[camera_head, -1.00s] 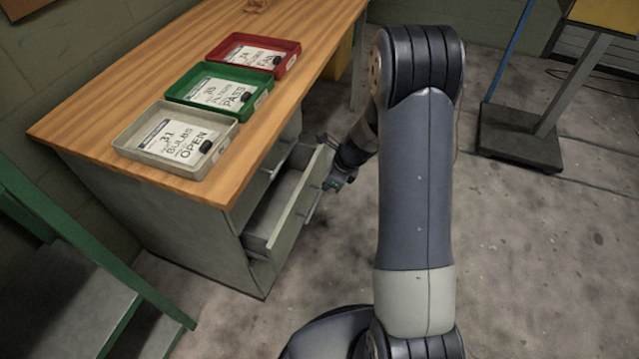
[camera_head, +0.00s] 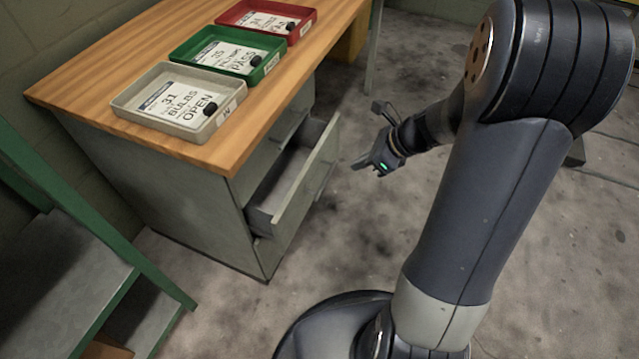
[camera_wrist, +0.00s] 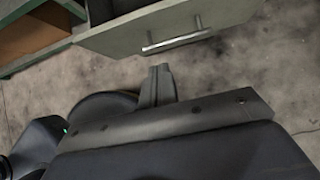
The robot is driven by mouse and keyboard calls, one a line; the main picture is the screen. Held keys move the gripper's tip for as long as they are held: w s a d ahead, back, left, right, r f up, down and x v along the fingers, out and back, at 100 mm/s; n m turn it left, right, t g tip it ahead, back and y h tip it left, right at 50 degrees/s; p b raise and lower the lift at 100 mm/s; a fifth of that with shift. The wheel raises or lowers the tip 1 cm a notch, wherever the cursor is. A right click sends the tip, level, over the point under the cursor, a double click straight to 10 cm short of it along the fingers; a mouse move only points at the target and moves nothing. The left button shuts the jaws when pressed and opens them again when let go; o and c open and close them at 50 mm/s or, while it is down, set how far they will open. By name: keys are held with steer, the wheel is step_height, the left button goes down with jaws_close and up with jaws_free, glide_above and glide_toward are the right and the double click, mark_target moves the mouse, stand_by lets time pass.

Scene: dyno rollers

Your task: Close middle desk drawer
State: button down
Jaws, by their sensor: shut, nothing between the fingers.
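The middle drawer (camera_head: 300,178) of the grey desk stands open and looks empty inside. Its front and bar handle (camera_wrist: 176,42) show at the top of the wrist view. My gripper (camera_head: 364,163) is to the right of the drawer front, apart from it, in the head view. In the wrist view my gripper (camera_wrist: 160,72) is shut with nothing in it, a little below the handle in the picture and not touching it.
The desk's wooden top (camera_head: 165,45) carries a grey tray (camera_head: 215,125), a green tray (camera_head: 262,72) and a red tray (camera_head: 305,22). Green-framed steps (camera_head: 150,275) stand at the lower left. The concrete floor (camera_head: 345,235) in front of the drawer is clear.

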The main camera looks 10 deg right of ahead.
steer(key=s+t+y+b, duration=0.1)
steer(key=b, duration=0.6)
glide_toward(307, 175)
steer(key=shift+x, duration=3)
steer(key=shift+d+f, duration=0.1)
steer(key=shift+f, duration=0.05)
steer(key=w+a+p, duration=0.2)
steer(key=w+a, duration=0.2)
steer(key=a, duration=0.4)
steer(key=shift+w, duration=0.4)
